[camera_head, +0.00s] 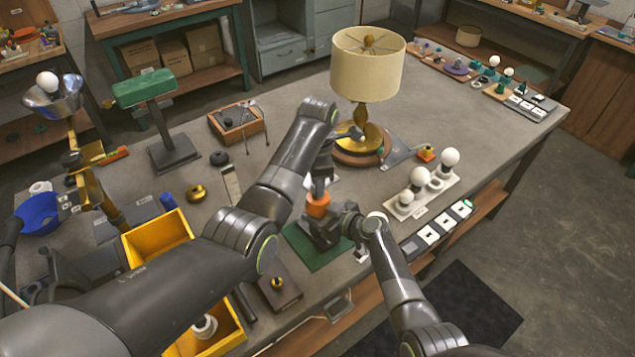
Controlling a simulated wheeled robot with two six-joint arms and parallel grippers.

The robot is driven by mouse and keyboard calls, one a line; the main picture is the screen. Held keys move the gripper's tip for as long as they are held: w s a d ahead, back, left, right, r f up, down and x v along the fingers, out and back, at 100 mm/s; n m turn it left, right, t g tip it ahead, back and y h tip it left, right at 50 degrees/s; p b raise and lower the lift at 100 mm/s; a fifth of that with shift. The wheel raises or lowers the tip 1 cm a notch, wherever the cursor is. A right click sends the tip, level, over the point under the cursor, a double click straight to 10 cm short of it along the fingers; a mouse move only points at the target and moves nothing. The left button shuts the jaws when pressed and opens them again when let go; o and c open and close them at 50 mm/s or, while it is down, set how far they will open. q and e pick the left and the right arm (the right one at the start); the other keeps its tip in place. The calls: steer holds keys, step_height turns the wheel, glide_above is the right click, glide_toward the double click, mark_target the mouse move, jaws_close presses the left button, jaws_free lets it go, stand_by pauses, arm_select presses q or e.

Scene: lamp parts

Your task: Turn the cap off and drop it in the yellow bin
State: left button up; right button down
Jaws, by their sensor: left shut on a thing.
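An orange cap (317,205) shows near the table's front middle, above a green mat (325,258). My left gripper (319,186) points down from above and is shut on the cap. My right gripper (334,222) reaches in from the right, close beside and below the cap; its fingers are dark against dark parts, so its opening is unclear. Whatever is under the cap is mostly hidden by the grippers. The yellow bin (158,236) stands at the left front, its middle covered by my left arm; a white part lies in its near portion.
A lamp with a cream shade (368,68) stands behind the grippers. White bulbs on a tray (435,195) are to the right. A green-topped stand (145,88) and a blue bowl (38,213) are at left.

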arm_select(q)
steer(key=shift+r, duration=0.75)
steer(key=shift+r, duration=2)
arm_select(e)
steer(key=c, duration=0.6)
jaws_free()
